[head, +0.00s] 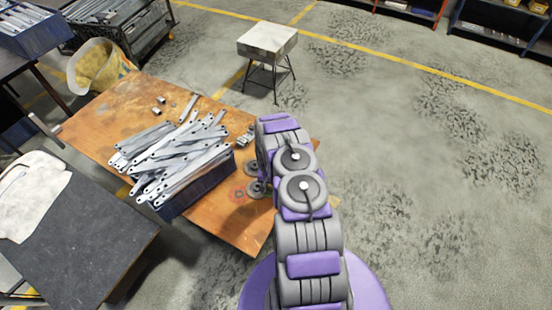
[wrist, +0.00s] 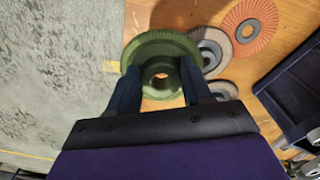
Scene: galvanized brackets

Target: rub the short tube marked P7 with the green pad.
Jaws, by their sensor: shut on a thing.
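In the wrist view my gripper (wrist: 160,82) is shut on the green pad (wrist: 150,42), a round green disc with a hole through its middle. The pad is between the two dark fingers, above the edge of the wooden table. In the head view my arm hides the gripper and the pad. Small short metal pieces (head: 160,100) lie at the far part of the table (head: 115,95) in the head view, and others (head: 245,138) lie right of the bracket pile. They are too small to read a P7 mark or to tell which is the tube.
A blue bin (head: 195,192) heaped with long galvanized brackets (head: 170,155) fills the table's middle. Grey discs (head: 256,188) and a reddish disc (wrist: 250,20) lie near my gripper. A stool (head: 267,40) stands beyond. A dark-topped bench (head: 75,235) is at left. Floor at right is clear.

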